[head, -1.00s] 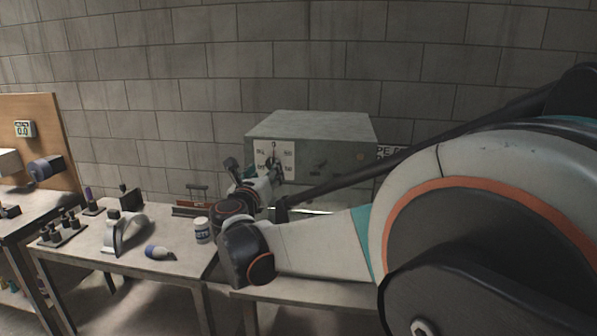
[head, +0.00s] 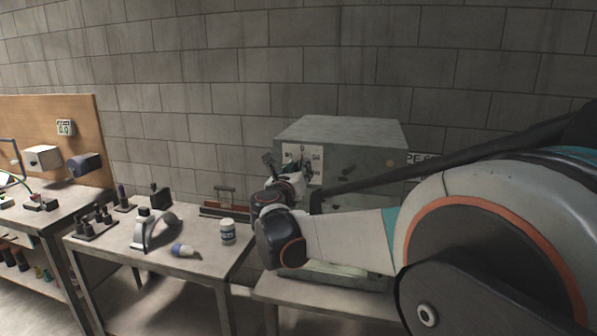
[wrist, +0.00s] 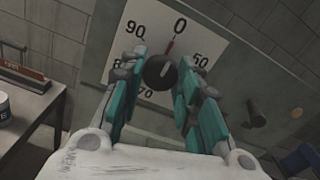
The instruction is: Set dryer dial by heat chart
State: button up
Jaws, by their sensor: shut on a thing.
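The dryer (head: 350,130) is a grey-green metal box on the table by the wall. Its black dial (wrist: 160,72) sits on a white plate (wrist: 205,45) with 90, 0, 50 and 70 readable; another number is partly hidden by a finger. A red line runs between the dial and the 0. My gripper (wrist: 164,72) has its teal fingers on both sides of the dial and is shut on it. In the head view my wrist and gripper (head: 285,170) cover part of the plate. I cannot identify a heat chart.
The table on the left holds a white jar (head: 228,232), a blue-and-white bottle (head: 185,251), a curved stand (head: 153,230) and a rack of dark bottles (head: 95,223). A wooden board (head: 60,110) with a small display (head: 65,128) stands at far left. A dark knob (wrist: 256,118) juts from the dryer's front.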

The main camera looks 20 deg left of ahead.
jog(key=shift+m, duration=0.4)
jog(key=m+p, duration=0.3)
jog(key=m, duration=0.8)
jog(key=shift+a, duration=0.1)
jog(key=m+p, duration=0.1)
jog(key=m, duration=0.4)
jog(key=m+p, duration=0.1)
jog(key=m, duration=2.9)
jog(key=shift+m, duration=0.4)
